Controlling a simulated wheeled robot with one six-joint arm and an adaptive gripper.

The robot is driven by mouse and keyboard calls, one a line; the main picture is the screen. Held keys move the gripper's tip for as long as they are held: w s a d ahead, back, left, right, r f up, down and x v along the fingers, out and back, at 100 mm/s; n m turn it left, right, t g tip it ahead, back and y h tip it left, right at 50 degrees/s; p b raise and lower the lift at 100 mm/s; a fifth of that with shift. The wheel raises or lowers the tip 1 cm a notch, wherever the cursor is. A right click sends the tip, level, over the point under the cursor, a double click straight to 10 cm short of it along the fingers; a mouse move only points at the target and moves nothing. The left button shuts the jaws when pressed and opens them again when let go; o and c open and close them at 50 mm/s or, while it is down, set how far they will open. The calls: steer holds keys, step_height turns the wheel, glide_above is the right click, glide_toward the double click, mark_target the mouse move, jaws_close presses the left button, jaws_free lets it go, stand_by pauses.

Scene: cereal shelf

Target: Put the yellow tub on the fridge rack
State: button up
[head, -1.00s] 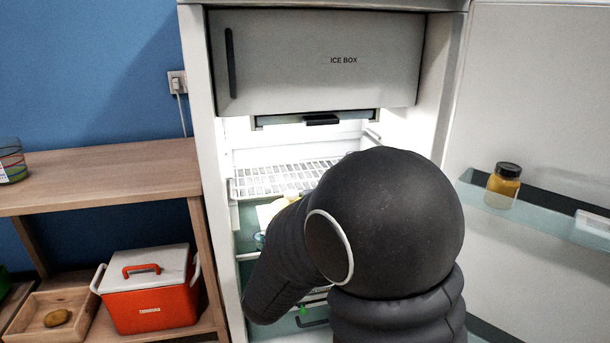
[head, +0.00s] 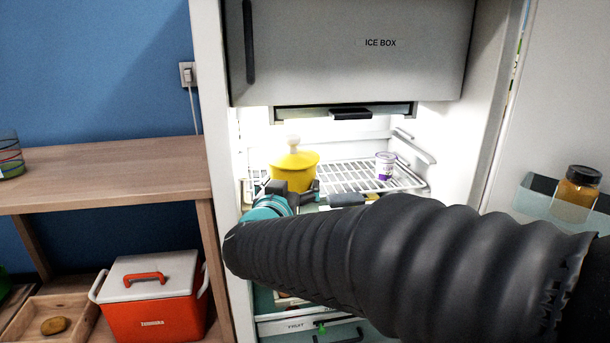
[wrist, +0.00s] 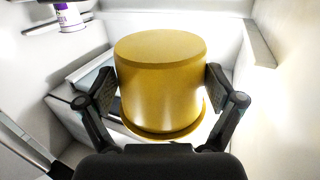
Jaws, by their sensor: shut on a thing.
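The yellow tub (head: 295,168) is in my gripper (head: 296,188) inside the lit fridge, at the left part of the wire fridge rack (head: 350,178). In the wrist view the tub (wrist: 160,85) fills the middle, with a finger of my gripper (wrist: 160,82) against each side. In the head view the tub looks upright. My gripper and arm hide its lower part, so I cannot tell whether it touches the rack.
A white and purple cup (head: 385,165) stands on the right of the rack. The ice box (head: 350,50) hangs above. The open door at right holds a jar (head: 576,193). A wooden shelf (head: 110,170) stands at left, with a red cooler (head: 150,300) below.

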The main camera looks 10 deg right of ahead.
steer(key=x, duration=0.4)
steer(key=b+x, duration=0.1)
steer(key=x, duration=0.9)
steer(key=shift+r, duration=0.45)
steer(key=shift+w+d+f+b, duration=0.1)
steer(key=shift+w+f+b, duration=0.15)
steer(key=shift+w+b, duration=0.1)
steer(key=shift+s+f+b, duration=0.15)
steer(key=shift+f+b, duration=0.4)
steer(key=shift+f, duration=0.95)
steer(key=shift+f, duration=0.2)
steer(key=o, duration=1.1)
